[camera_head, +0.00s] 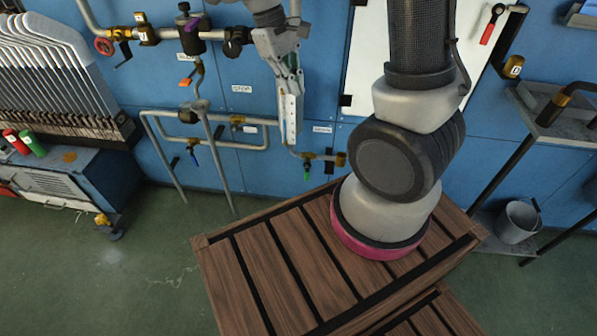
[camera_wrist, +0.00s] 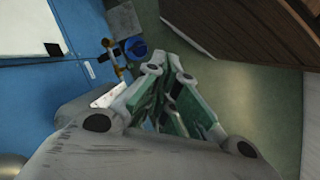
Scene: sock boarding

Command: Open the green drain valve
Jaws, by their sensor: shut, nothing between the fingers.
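The green drain valve shows in the head view as a small green handle (camera_head: 307,172) hanging below a brass fitting (camera_head: 309,156) low on the blue wall panel. A white label is just above it. My gripper (camera_head: 290,140) points down in front of the wall, up and to the left of the green handle in the picture, apart from it. The gripper is shut and empty. In the wrist view my gripper's fingers (camera_wrist: 168,72) are together, and a brass fitting (camera_wrist: 116,62) is to their left. I cannot make out the green handle there.
A slatted wooden platform (camera_head: 280,262) is below. A metal bucket (camera_head: 518,222) stands at right. Green floor is open at lower left.

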